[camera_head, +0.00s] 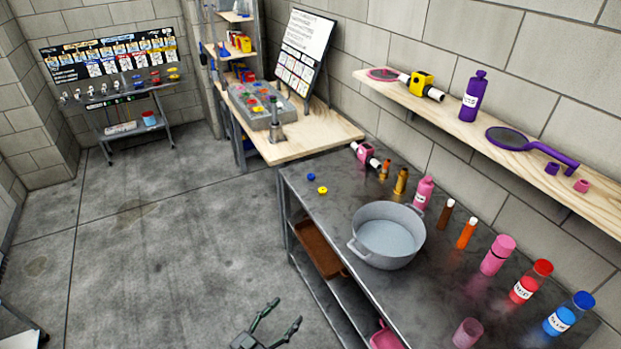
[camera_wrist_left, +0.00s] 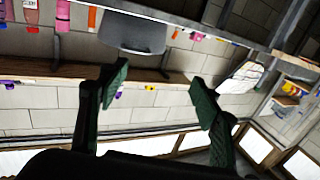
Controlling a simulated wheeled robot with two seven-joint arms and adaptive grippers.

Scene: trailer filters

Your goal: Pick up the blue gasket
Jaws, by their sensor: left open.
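The blue gasket (camera_head: 311,177) is a small ring lying flat on the left end of the dark metal table (camera_head: 345,195). A yellow gasket (camera_head: 322,190) lies close beside it, a little nearer. My left gripper (camera_head: 288,311) is open and empty, low in the head view, left of the table's front edge and well away from the gasket. Its two green fingers are spread apart in the left wrist view (camera_wrist_left: 160,88). I cannot make out the blue gasket in the left wrist view. My right gripper does not show.
A large grey pot (camera_head: 387,236) stands mid-table, with several bottles behind and right of it. A wall shelf (camera_head: 450,108) overhangs the back. A wooden workbench (camera_head: 330,138) adjoins the far end. The floor (camera_head: 170,240) left of the table is clear.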

